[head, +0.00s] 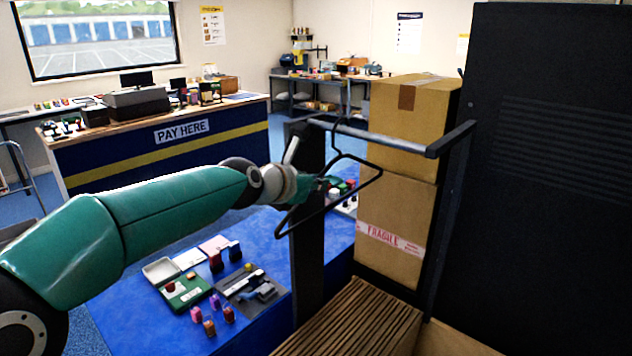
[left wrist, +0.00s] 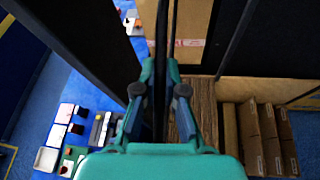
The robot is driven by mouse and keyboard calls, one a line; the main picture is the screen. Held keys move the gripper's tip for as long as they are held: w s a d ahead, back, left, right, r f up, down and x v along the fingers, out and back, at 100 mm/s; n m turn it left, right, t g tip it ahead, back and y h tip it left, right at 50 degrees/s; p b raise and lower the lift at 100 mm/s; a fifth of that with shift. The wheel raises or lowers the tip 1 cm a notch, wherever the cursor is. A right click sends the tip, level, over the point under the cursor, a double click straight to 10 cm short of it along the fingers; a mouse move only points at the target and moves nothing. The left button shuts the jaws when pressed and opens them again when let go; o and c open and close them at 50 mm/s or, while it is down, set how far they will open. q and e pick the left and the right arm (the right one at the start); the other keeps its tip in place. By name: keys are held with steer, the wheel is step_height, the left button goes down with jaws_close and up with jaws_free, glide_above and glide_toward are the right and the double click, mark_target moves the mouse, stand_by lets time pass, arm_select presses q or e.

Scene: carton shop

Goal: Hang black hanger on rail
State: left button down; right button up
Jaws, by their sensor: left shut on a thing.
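The black hanger (head: 368,182) is held up in front of the stacked cartons, its hook pointing up. My left gripper (head: 318,188) is shut on the hanger's side in the head view. In the left wrist view, the hanger (left wrist: 160,75) is a thin dark strip between the fingers of my left gripper (left wrist: 160,95). My right gripper is not in view.
Two stacked cartons (head: 395,215) stand behind the rail, with flat cardboard (head: 350,322) below. A tall black cabinet (head: 550,180) blocks the right. A blue table (head: 262,235) with small goods lies below my left arm. A pay counter (head: 160,155) stands behind.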

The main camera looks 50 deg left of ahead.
arm_select(q)
steer(key=shift+f, duration=0.2)
steer(key=c, duration=1.2)
jaws_free()
